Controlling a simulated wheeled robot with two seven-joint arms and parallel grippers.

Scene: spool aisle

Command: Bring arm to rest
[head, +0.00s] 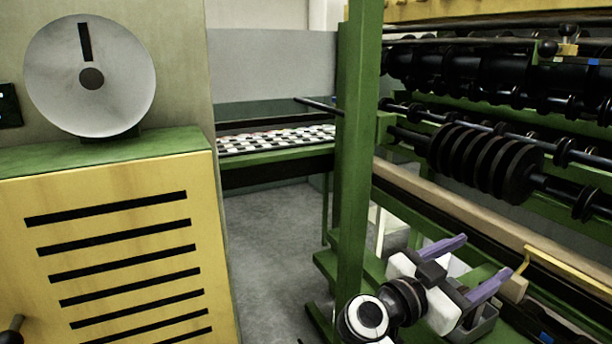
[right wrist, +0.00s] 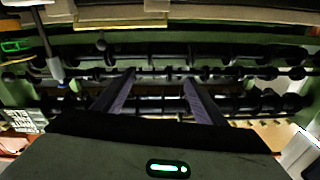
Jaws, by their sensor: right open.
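My right gripper (head: 478,266) shows at the lower right of the head view, with two purple fingers spread apart and nothing between them. It is in front of the green machine frame, below the black rollers (head: 487,164). In the right wrist view the two fingers (right wrist: 158,88) are also apart and empty, pointing toward rows of black rollers (right wrist: 215,52). I cannot tell whether the fingers touch anything. My left gripper is in neither view.
A green post (head: 357,150) stands close left of my right arm. A yellow slotted cabinet (head: 120,235) with a round grey disc (head: 125,75) stands at left. A wooden rail (head: 450,205) runs below the rollers. Grey floor (head: 270,250) lies open between cabinet and post.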

